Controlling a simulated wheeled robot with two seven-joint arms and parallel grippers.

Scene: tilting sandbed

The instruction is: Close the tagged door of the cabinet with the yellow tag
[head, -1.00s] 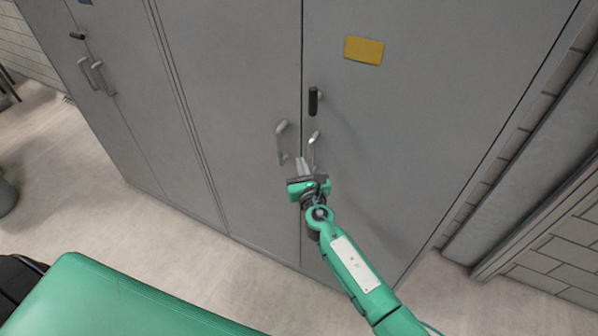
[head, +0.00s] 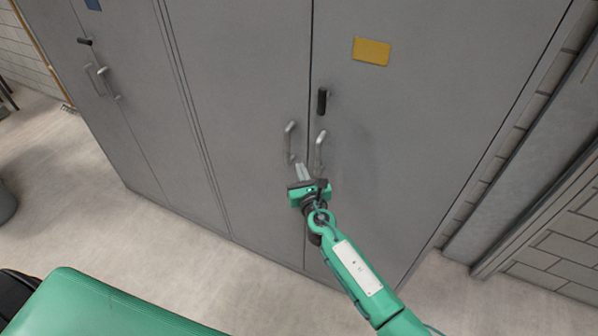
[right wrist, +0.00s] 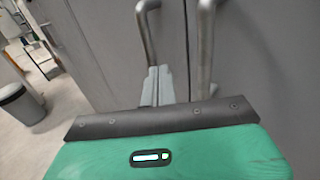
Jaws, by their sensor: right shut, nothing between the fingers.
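The grey cabinet's right-hand door (head: 420,130) carries the yellow tag (head: 371,51). It looks about flush with the door to its left (head: 250,90); I cannot tell whether a thin gap stays at the dark seam. The tagged door has a metal bar handle (head: 319,152) and a black latch handle (head: 322,100) above it. My right gripper (head: 302,170) is shut and empty, its fingertips low between the two bar handles, close to the doors. In the right wrist view its fingers (right wrist: 158,86) point at the doors; contact is unclear. My left gripper is not in view.
The left door's bar handle (head: 289,142) stands close to my fingertips. Another cabinet with a blue tag (head: 93,5) adjoins at the left. A brick wall (head: 560,230) is at the right. A grey bin (right wrist: 20,103) stands at the left. Pale floor lies in front.

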